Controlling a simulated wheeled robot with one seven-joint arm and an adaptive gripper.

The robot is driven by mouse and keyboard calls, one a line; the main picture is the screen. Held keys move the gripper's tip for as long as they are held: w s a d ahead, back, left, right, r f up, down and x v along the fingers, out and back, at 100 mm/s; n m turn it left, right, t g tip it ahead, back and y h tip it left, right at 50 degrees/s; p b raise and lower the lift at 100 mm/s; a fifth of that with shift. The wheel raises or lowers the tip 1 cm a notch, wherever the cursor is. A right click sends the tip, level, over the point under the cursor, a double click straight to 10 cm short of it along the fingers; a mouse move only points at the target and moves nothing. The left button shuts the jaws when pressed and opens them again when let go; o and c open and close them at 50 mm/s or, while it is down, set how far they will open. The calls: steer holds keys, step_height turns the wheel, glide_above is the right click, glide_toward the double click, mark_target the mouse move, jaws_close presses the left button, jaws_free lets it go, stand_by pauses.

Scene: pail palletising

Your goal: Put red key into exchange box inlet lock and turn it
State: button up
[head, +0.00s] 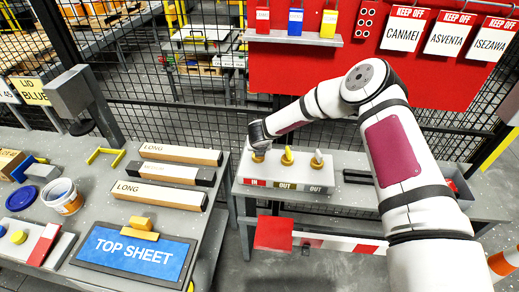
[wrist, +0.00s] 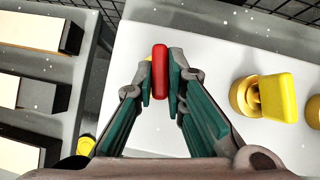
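The exchange box (head: 318,187) is a white block on a grey table, with one IN label and two OUT labels on its front. My gripper (head: 258,146) is over the inlet lock at its left end. In the wrist view my gripper (wrist: 160,80) is shut on the red key (wrist: 160,68), with a finger against each side. The inlet lock is mostly hidden behind the gripper, so I cannot tell whether the key is seated. A yellow key (head: 287,156) stands in the middle lock; it also shows in the wrist view (wrist: 277,97). A pale key (head: 317,157) is in the right lock.
A red board (head: 350,75) hangs behind, with a shelf of red, blue and yellow tagged holders. A table at left carries long boxes (head: 160,195), a pail (head: 62,196) and a TOP SHEET panel (head: 135,255). A red-white barrier (head: 340,243) is in front.

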steer(key=o, duration=0.4)
steer(key=shift+d, duration=0.1)
